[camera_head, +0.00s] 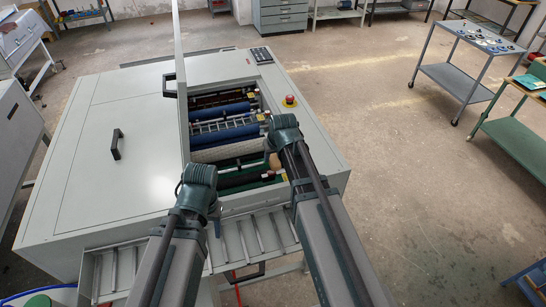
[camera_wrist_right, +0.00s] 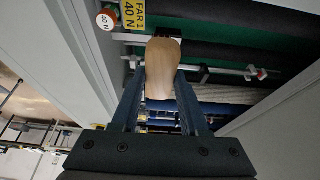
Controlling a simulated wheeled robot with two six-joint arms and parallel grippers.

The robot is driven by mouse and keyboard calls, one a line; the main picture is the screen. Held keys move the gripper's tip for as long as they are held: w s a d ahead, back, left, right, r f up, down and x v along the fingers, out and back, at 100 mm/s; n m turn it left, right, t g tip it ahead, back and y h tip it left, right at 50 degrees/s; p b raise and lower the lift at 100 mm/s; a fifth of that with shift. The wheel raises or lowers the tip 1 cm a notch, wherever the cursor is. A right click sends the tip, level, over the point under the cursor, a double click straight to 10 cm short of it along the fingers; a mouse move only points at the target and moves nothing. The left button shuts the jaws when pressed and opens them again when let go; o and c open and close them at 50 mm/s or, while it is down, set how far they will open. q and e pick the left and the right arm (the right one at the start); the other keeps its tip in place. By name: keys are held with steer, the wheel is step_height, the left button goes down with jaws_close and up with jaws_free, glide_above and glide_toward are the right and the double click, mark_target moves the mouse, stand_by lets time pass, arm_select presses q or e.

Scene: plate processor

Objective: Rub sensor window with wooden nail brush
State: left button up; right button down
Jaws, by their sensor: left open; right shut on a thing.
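The wooden nail brush (camera_wrist_right: 161,68) is a pale, rounded wooden piece between the dark blue fingers of my right gripper (camera_wrist_right: 160,88) in the right wrist view. My right gripper is shut on it, inside the open bay of the plate processor (camera_head: 142,115). In the head view the brush (camera_head: 274,161) shows as a small tan patch at the bay's right side.
Blue rollers (camera_head: 224,135), a pale roller and green rollers span the bay. A yellow FAR 1 40 N label (camera_wrist_right: 133,14) sits beside an orange-rimmed knob (camera_wrist_right: 107,20). A red stop button (camera_head: 290,100) stands on the right cover. A slatted tray (camera_head: 240,240) lies in front.

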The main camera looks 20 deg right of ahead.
steer(key=shift+w+r+b+x, duration=0.2)
steer(key=shift+w+b+x, duration=0.3)
steer(key=shift+b+x, duration=2.75)
steer(key=p+v, duration=0.7)
steer(key=p, duration=0.1)
steer(key=shift+s+r, duration=0.2)
steer(key=shift+s, duration=0.2)
steer(key=shift+f, duration=0.25)
step_height(320, 180, down, 6)
steer(key=b, duration=0.5)
steer(key=shift+r+b, duration=0.1)
steer(key=shift+b, duration=0.25)
steer(key=shift+f+b, duration=0.95)
steer(key=shift+b, duration=0.05)
